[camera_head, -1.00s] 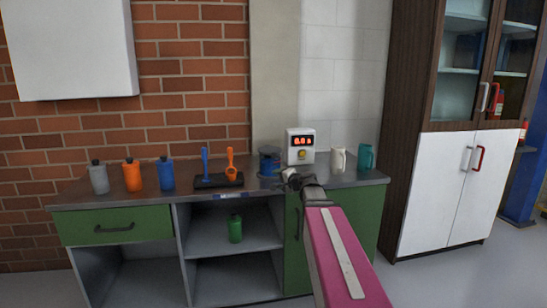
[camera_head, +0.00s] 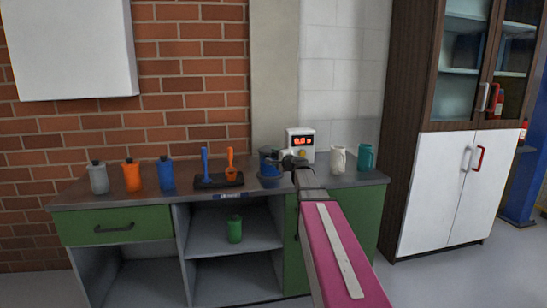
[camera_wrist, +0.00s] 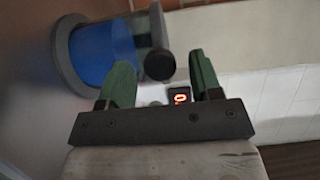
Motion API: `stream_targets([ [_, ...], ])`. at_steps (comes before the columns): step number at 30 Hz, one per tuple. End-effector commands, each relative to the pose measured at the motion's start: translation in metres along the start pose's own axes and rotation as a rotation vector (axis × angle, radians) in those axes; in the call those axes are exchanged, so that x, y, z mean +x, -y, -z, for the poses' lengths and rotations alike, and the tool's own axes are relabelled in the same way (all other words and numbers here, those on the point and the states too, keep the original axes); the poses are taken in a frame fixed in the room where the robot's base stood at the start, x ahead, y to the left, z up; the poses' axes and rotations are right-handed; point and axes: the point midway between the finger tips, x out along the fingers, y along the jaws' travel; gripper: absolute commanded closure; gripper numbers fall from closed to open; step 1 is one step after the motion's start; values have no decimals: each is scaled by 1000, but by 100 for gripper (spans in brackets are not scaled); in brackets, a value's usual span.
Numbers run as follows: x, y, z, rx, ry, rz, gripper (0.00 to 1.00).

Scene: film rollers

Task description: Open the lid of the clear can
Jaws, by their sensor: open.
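The clear can, with blue inside and a dark rim, stands on the counter next to the display box; in the head view it (camera_head: 268,168) is partly covered by my gripper (camera_head: 292,160). In the wrist view the can (camera_wrist: 105,48) lies sideways in the picture at the upper left, a wide dark ring at its left end. A dark round knob (camera_wrist: 159,65) is at its right end, in the gap between the fingertips of my gripper (camera_wrist: 163,75). The green fingers are apart. I cannot tell whether they touch the knob, or how the lid sits.
The display box (camera_head: 300,146) with red digits stands just behind my gripper. A white mug (camera_head: 338,159) and a teal mug (camera_head: 366,158) are to the right. A black rack (camera_head: 218,181) with blue and orange tools is left of the can. Bottles (camera_head: 132,176) stand further left.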

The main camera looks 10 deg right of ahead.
Motion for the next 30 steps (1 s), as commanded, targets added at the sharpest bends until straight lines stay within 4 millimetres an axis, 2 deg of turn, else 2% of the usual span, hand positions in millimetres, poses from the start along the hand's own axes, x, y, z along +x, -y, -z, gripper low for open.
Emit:
stream_targets([
  [1,10,0,1,0,0,0,41],
  [4,17,0,0,0,1,0,41],
  [13,20,0,0,0,1,0,41],
  [14,20,0,0,0,1,0,48],
  [18,19,0,0,0,1,0,94],
  [19,19,0,0,0,1,0,100],
  [30,20,7,0,10,0,-29,100],
])
